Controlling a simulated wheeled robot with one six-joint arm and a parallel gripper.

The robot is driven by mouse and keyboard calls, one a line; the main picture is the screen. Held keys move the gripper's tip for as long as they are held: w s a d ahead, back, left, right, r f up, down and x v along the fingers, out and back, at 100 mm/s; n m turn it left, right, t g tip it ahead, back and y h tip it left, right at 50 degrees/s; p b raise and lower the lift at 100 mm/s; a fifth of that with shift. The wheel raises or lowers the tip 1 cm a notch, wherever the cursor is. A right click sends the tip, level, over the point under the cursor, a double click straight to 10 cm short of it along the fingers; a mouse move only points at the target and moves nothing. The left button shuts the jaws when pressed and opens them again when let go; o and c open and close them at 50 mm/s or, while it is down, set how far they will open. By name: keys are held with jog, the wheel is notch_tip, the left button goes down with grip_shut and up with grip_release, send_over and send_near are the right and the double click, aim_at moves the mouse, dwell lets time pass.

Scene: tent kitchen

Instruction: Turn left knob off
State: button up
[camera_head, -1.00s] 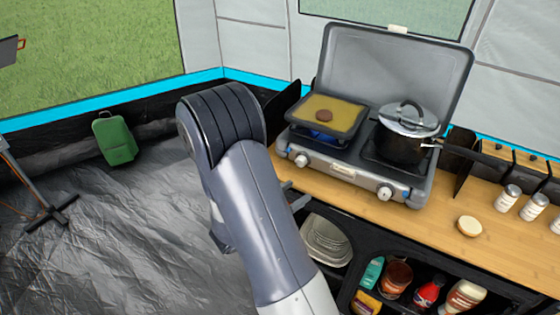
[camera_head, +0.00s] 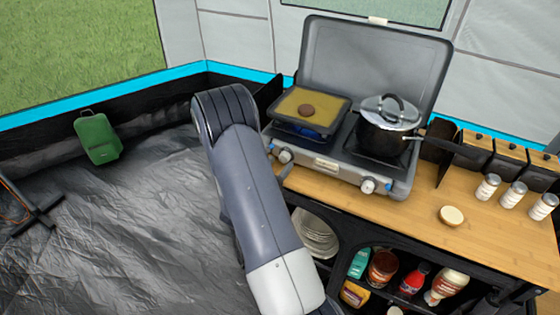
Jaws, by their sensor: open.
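The camping stove (camera_head: 338,172) stands on the wooden counter with its lid raised. Its left knob (camera_head: 285,156) is a pale round dial at the left of the front panel; its exact angle is too small to read. The right knob (camera_head: 367,186) is at the right of the panel. A blue glow shows under the square pan (camera_head: 311,112) on the left burner. My gripper (camera_head: 284,173) is mostly hidden behind my arm; a grey finger part shows just below the left knob, open. I cannot tell whether it touches the knob.
A lidded pot (camera_head: 388,127) sits on the right burner, its handle pointing right. A round pale item (camera_head: 451,215) and several shakers (camera_head: 513,194) stand on the counter (camera_head: 410,212) at right. Bottles and plates fill the shelf below.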

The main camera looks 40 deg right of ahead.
jog(key=shift+x, duration=0.8)
jog(key=shift+c, duration=0.2)
jog(key=c, duration=0.9)
